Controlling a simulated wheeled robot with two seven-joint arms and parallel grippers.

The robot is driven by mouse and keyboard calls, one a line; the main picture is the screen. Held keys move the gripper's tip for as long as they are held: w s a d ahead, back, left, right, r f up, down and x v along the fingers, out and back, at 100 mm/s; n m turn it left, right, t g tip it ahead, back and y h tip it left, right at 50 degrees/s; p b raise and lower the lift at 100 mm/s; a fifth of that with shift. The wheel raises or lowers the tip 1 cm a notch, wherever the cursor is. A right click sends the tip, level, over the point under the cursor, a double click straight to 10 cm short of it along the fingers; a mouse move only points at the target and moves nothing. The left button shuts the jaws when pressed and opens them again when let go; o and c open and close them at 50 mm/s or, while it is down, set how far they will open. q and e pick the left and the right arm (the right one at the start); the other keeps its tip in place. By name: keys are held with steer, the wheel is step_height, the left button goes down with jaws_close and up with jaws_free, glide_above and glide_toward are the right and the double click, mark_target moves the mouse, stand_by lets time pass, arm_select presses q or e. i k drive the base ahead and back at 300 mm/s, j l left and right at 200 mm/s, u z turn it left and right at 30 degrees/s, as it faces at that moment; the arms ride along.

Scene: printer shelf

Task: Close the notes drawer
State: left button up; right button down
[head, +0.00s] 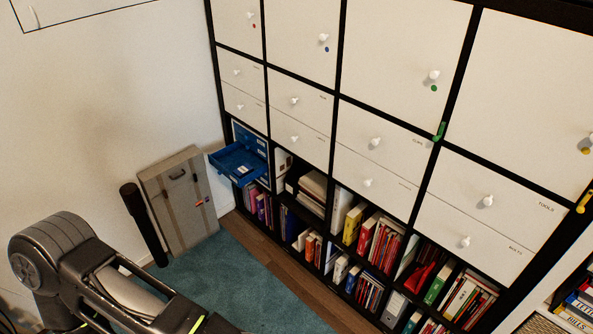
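A blue drawer (238,161) is pulled out of a blue drawer unit in the left column of the black-framed shelf. It has a small white label on its front, too small to read, so I cannot tell if it is the notes drawer. The white drawers, such as the one marked TOOLS (487,201), look shut. An arm of mine comes in at the lower left, well short of the shelf. Neither gripper is in view.
A grey-brown case (178,200) leans near the wall, left of the blue drawer. Books and binders (380,242) fill the lower cubbies. A teal rug (230,275) covers the floor before the shelf, and its visible part is clear.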

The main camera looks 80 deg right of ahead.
mark_target(232, 157)
steer(key=z, duration=2.3)
steer(key=i+j+z, duration=0.25)
steer(key=i, duration=0.5)
steer(key=i+j+z, duration=0.2)
steer(key=i+j, duration=0.25)
steer(key=i, duration=0.25)
steer(key=i+j+z, duration=0.25)
steer(key=i+j, duration=0.3)
steer(key=i, duration=0.1)
